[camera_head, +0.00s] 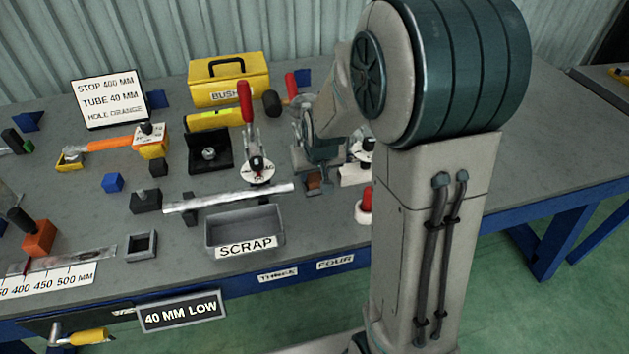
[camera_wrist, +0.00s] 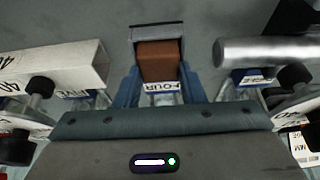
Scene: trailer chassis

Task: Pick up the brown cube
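The brown cube (camera_head: 313,181) is on the workbench at the end of my lowered arm, partly hidden by my gripper. In the wrist view the brown cube (camera_wrist: 157,62) is in the middle, between the two blue-grey fingers of my gripper (camera_wrist: 159,80). The fingers lie along its left and right sides. I cannot tell whether they press on it or leave a small gap. In the head view my gripper (camera_head: 313,187) is low at the bench. A grey block-like edge (camera_wrist: 155,33) shows just beyond the cube.
A toggle clamp with a red handle (camera_head: 246,105) stands close left of my gripper. A silver tube (camera_head: 228,198) lies behind the grey scrap tray (camera_head: 213,235). A red-topped piece (camera_head: 366,201) stands to the right. A yellow toolbox (camera_head: 229,82) is behind. The bench's right part is clear.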

